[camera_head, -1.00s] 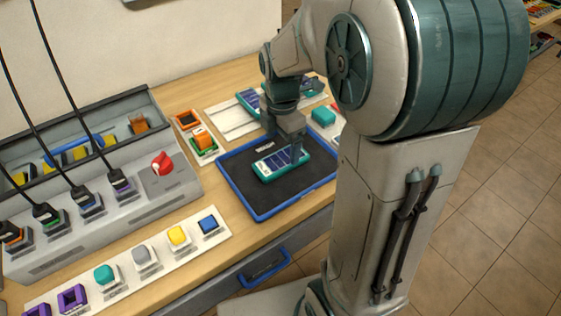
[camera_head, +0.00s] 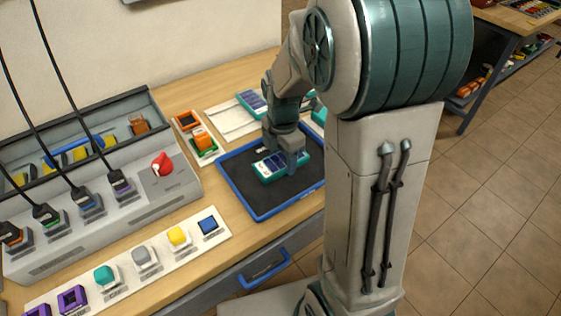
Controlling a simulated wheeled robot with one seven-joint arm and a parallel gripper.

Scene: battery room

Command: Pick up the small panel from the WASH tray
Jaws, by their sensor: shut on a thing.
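The small panel (camera_head: 267,171) has a teal frame and dark blue cells. It is at the blue-rimmed tray with a dark floor (camera_head: 234,189), near the tray's middle. The tray's label is too small to read. My gripper (camera_head: 290,163) points down at the panel and is shut on its right part. The gripper hides some of the panel. I cannot tell whether the panel touches the tray floor or is slightly raised.
Another teal-framed panel (camera_head: 249,101) lies on a white mat (camera_head: 228,116) behind the tray. A grey console with a red knob (camera_head: 162,164) and a strip of coloured buttons (camera_head: 179,237) are at left.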

